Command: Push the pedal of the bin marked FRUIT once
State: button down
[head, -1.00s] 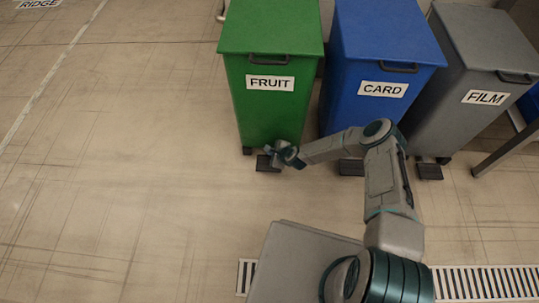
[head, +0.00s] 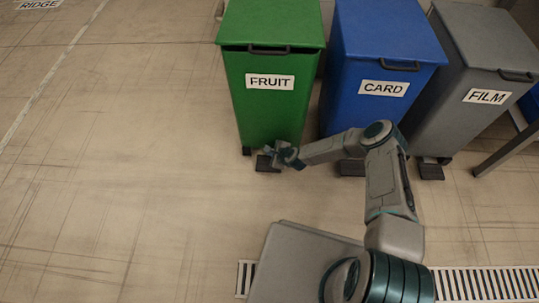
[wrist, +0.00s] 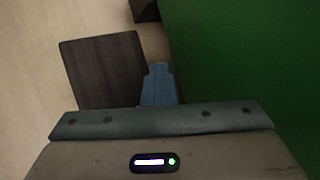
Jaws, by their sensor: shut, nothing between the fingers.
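The green bin marked FRUIT (head: 268,115) stands at the upper middle of the head view. Its lid (head: 270,22) is slightly raised, with a dark gap under the front edge. Its dark pedal (head: 264,165) sits low at the bin's front; it also shows as a dark plate in the wrist view (wrist: 100,72). My gripper (head: 270,152) is shut and empty, low at the pedal. In the wrist view its blue fingers (wrist: 159,84) overlap the pedal's edge beside the green wall. The contact point itself is hidden.
The blue CARD bin (head: 378,110) and grey FILM bin (head: 470,110) stand to the right, with their own pedals (head: 351,168) (head: 431,172) at floor level. A table leg (head: 505,153) is at the far right. The floor to the left is clear.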

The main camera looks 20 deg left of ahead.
jog(key=shift+s+f+b, duration=0.3)
jog(key=shift+f+b, duration=0.1)
jog(key=shift+f, duration=0.25)
jog(key=shift+s+f+b, duration=0.3)
jog(key=shift+f+b, duration=0.1)
jog(key=shift+f, duration=0.25)
jog(key=shift+r, duration=0.1)
dwell(0.6)
jog(key=shift+r+p, duration=1.25)
jog(key=shift+r, duration=0.45)
jog(key=shift+w+r, duration=0.1)
jog(key=shift+r, duration=0.15)
jog(key=shift+w+r, duration=0.1)
jog(key=shift+r, duration=0.15)
jog(key=shift+w+r+p, duration=0.15)
jog(key=shift+r+p, duration=1.6)
jog(key=shift+r, duration=0.7)
jog(key=shift+f, duration=0.1)
